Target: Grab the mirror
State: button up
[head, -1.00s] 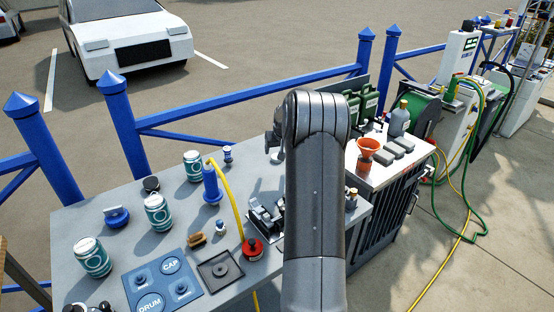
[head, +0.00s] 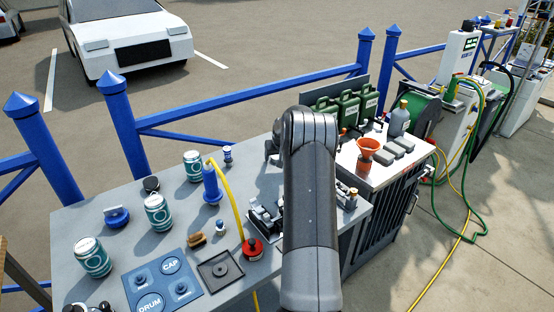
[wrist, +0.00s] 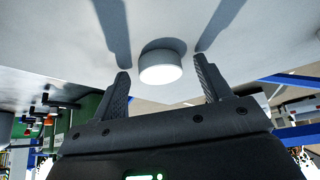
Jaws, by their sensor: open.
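A small round white piece (wrist: 160,68) stands on the grey table top in the wrist view. It has a short side and a pale flat face; I take it for the mirror, but no reflection shows on it. My gripper (wrist: 163,84) is open, with its two dark fingers apart on either side of the white piece in the picture. No contact with it shows, and the gap in depth is hard to tell. In the head view my arm hides the gripper and the white piece.
The grey table (head: 130,255) holds teal cans (head: 158,212), a blue pump (head: 211,186) with a yellow hose, a black clamp-like device (head: 264,217) and a red-based knob (head: 252,249). Green canisters (head: 347,108) and an orange funnel (head: 368,150) stand to the right. A blue railing (head: 250,95) runs behind.

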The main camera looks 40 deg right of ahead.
jog(key=c, duration=1.1)
